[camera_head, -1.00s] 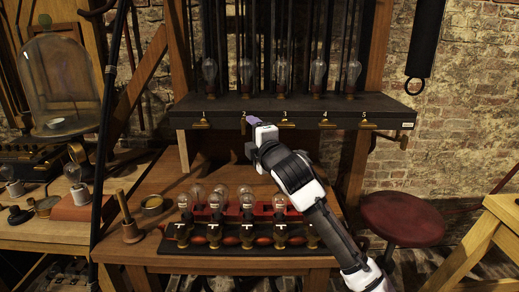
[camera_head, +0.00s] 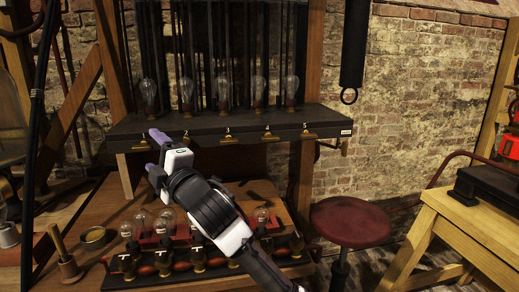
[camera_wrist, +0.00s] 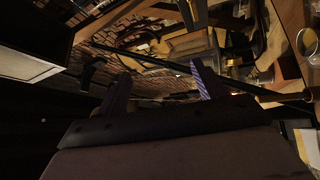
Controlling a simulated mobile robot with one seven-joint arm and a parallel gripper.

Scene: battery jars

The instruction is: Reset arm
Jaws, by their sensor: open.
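My gripper (camera_head: 154,140) is raised in front of the black shelf (camera_head: 230,122) at its left half, above the wooden bench (camera_head: 84,204). Its purple-grey fingers show apart, with nothing seen between them. In the wrist view my gripper (camera_wrist: 160,82) shows two separated fingers with the room behind them. My arm reaches up from the bottom of the head view and hides part of the bench and its rack of bulbs.
The shelf carries several glass bulbs (camera_head: 187,92) and numbered brass labels. Bulbs (camera_head: 166,217) also stand on the bench. A red stool (camera_head: 350,221) and a wooden table (camera_head: 468,232) stand to the right. A black pole (camera_head: 42,130) rises at left.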

